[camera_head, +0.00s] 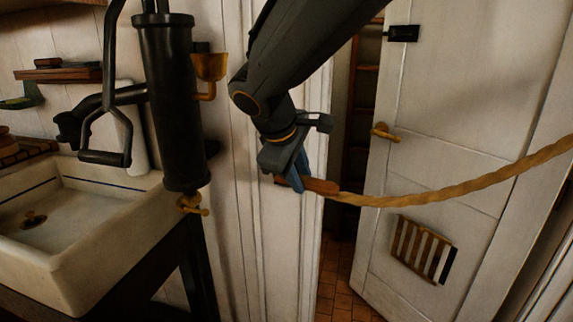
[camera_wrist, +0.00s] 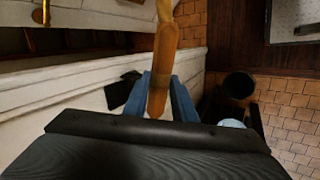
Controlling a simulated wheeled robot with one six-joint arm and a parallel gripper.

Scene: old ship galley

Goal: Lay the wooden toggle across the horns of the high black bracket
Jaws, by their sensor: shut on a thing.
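The wooden toggle (camera_head: 321,187) is a short brown bar at the end of a thick tan rope (camera_head: 445,192). My gripper (camera_head: 297,174) has blue fingers and is shut on the toggle, in front of the white door post. In the wrist view the toggle (camera_wrist: 164,62) sticks out between the fingers (camera_wrist: 160,98), away from the wrist.
The rope sags right across a white door (camera_head: 460,110) standing ajar, with a brass handle (camera_head: 384,132) and a slatted vent (camera_head: 422,249). A black pump (camera_head: 168,100) and white sink (camera_head: 75,235) stand left. A dark round vessel (camera_wrist: 238,85) is below right.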

